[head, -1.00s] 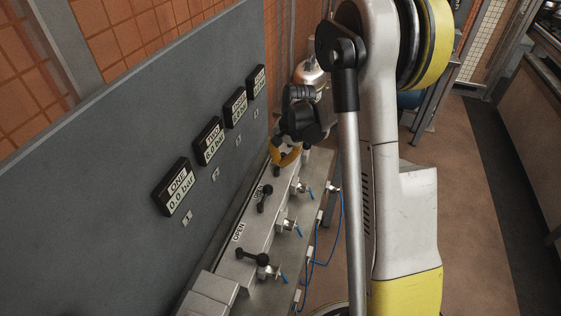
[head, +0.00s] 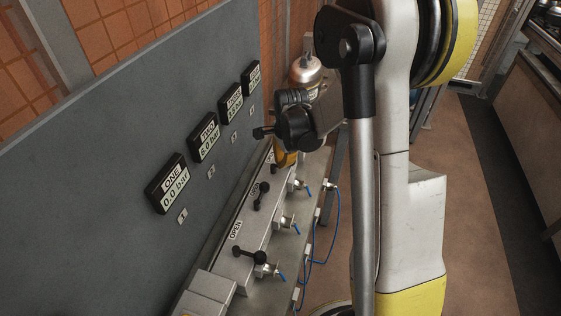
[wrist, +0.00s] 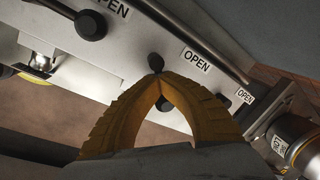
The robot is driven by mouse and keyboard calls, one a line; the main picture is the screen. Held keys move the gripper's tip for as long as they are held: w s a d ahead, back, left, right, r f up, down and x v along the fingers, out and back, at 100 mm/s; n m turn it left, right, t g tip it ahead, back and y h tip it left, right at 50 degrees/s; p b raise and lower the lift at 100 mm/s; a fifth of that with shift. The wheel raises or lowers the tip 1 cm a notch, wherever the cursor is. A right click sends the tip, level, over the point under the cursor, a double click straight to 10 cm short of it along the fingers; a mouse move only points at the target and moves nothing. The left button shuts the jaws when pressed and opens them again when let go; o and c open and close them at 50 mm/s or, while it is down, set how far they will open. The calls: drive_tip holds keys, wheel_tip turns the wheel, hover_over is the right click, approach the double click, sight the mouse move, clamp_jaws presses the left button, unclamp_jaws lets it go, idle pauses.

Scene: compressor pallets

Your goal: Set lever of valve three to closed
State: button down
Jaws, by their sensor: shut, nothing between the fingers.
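My gripper (head: 286,157) is over the far part of the valve row, its yellow fingers pointing down. In the wrist view my gripper (wrist: 158,80) has its fingertips together with nothing held. A black lever knob (wrist: 155,62) shows right at the fingertips; whether they touch cannot be told. A second dark knob (wrist: 163,104) shows in the gap between the fingers. In the head view my wrist hides the third lever and most of the far end of the row. The third gauge (head: 230,104) hangs on the grey panel; its number is too small to read surely.
The nearest lever (head: 248,255) and the second lever (head: 260,194) stand on the light valve box. Gauge one (head: 167,184) reads 0.0 bar and gauge two (head: 204,138) 5.0 bar. Blue hoses (head: 334,235) hang right of the box. A grey panel (head: 90,170) bounds the left.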

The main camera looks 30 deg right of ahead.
drive_tip(key=m, duration=0.1)
drive_tip(key=s+m, duration=0.1)
drive_tip(key=m, duration=0.1)
drive_tip(key=m+h, duration=0.1)
drive_tip(key=m, duration=0.1)
drive_tip(key=shift+s+a+b, duration=0.15)
drive_tip(key=shift+a+b, duration=0.1)
drive_tip(key=shift+b, duration=0.05)
drive_tip(key=shift+s+a+m+g+h, duration=0.15)
drive_tip(key=shift+m, duration=0.7)
drive_tip(key=shift+s+a+m+g+h, duration=0.1)
drive_tip(key=shift+m+g+h, duration=0.05)
drive_tip(key=shift+m, duration=0.7)
drive_tip(key=c, duration=1.5)
unclamp_jaws()
drive_tip(key=shift+c, duration=0.2)
wheel_tip(320, 180, up, 12)
drive_tip(key=s+a, duration=0.1)
drive_tip(key=shift+s+a, duration=0.35)
drive_tip(key=shift+f, duration=0.15)
